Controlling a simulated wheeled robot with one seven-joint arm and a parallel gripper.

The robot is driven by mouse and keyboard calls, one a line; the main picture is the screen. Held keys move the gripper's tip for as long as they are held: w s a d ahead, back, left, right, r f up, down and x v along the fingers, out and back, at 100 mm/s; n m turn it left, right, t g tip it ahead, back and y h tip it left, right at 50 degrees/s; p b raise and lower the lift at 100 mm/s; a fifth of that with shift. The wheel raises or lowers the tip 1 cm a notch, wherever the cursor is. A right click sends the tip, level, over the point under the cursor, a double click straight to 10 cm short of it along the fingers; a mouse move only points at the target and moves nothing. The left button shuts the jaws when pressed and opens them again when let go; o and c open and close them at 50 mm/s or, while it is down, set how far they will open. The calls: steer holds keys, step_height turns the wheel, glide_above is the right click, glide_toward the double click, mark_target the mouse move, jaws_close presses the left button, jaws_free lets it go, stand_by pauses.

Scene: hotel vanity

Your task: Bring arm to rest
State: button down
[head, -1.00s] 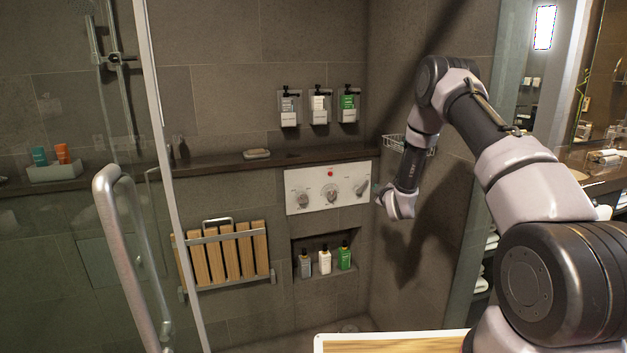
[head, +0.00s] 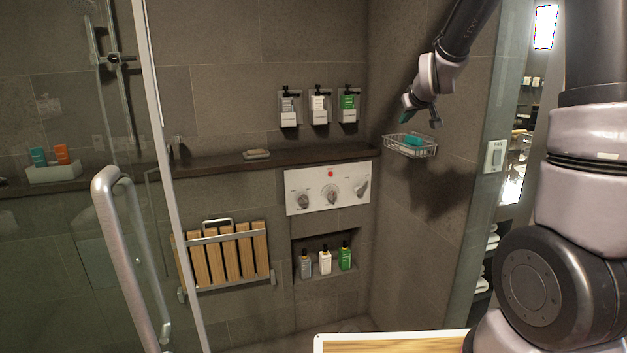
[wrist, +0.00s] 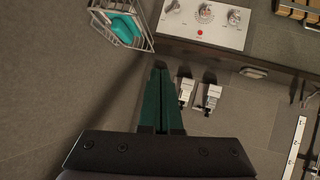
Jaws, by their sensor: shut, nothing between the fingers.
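My gripper (head: 422,111) is at the upper right of the head view, above the wire basket and apart from it. In the wrist view its green fingers (wrist: 158,100) lie close together, shut with nothing between them. My arm is raised and bent, coming down from the top edge of the head view.
A wire basket (head: 425,152) on the right wall holds a teal bar (head: 413,140). Wall dispensers (head: 319,108) hang left of my gripper above a dark ledge (head: 220,160). A white control panel (head: 328,189) sits below. A glass door with a handle (head: 106,184) stands at left.

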steer(key=s+a+r+m+g, duration=0.1)
steer(key=s+m, duration=0.1)
steer(key=s, duration=0.9)
steer(key=s+a+r+m+g+y, duration=0.1)
steer(key=s+r+m+g, duration=0.1)
steer(key=s, duration=1)
steer(key=s+a+r+m+g+y, duration=0.1)
steer(key=s+r+m, duration=0.1)
steer(key=s, duration=1)
steer(key=shift+a+m, duration=0.4)
steer(key=shift+r, duration=0.1)
